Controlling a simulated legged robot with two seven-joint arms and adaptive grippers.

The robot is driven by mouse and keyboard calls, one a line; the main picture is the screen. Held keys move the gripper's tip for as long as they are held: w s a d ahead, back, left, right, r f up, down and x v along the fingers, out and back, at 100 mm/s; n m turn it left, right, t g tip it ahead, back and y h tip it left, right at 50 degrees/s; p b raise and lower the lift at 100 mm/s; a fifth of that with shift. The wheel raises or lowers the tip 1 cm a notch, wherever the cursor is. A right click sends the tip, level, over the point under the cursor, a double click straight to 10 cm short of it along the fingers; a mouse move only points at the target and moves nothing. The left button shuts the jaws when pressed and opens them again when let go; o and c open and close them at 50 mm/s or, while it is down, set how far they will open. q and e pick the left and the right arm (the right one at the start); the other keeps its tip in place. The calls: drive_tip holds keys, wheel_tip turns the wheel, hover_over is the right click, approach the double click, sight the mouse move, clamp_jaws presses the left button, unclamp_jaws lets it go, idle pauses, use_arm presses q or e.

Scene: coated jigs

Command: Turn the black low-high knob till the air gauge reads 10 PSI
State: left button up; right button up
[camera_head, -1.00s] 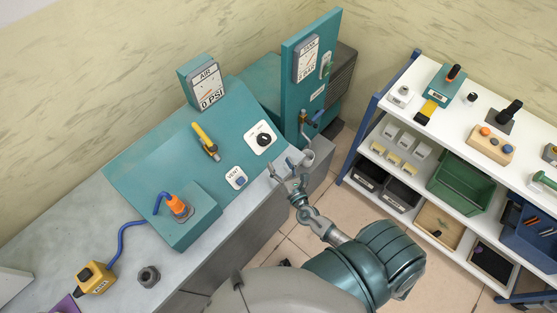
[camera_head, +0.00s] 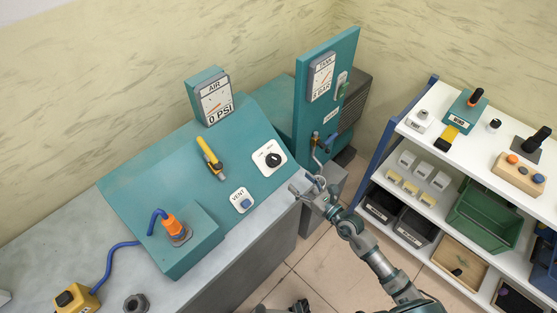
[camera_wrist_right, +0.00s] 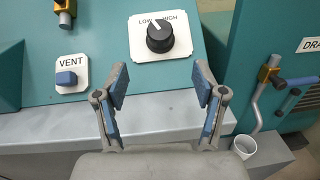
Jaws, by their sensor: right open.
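The black low-high knob (camera_head: 273,159) sits on a white plate on the sloped teal panel; in the right wrist view the knob (camera_wrist_right: 160,38) is upright in the frame with its white mark pointing up and slightly left, between LOW and HIGH. The air gauge (camera_head: 214,98) at the back of the panel reads 0 PSI. My right gripper (camera_head: 308,188) is at the panel's front right edge, to the lower right of the knob and apart from it. In the right wrist view my right gripper (camera_wrist_right: 162,88) is open and empty, its blue-padded fingers below the knob.
A blue VENT button (camera_head: 243,202) lies left of the gripper. A yellow-handled lever (camera_head: 210,157) and an orange plug (camera_head: 174,228) are on the panel. A teal tank board (camera_head: 327,90) stands at right, with a cup (camera_wrist_right: 244,146) below its drain pipe. Shelves (camera_head: 480,150) stand further right.

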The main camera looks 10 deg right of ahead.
sight(279, 163)
drive_tip(key=x, duration=1.2)
drive_tip(key=shift+w+f, duration=0.1)
drive_tip(key=shift+w+a, duration=0.2)
drive_tip(key=shift+w, duration=0.2)
use_arm(q)
drive_tip(key=shift+w+d, duration=0.15)
drive_tip(key=shift+w, duration=0.2)
use_arm(e)
drive_tip(key=shift+c, duration=0.3)
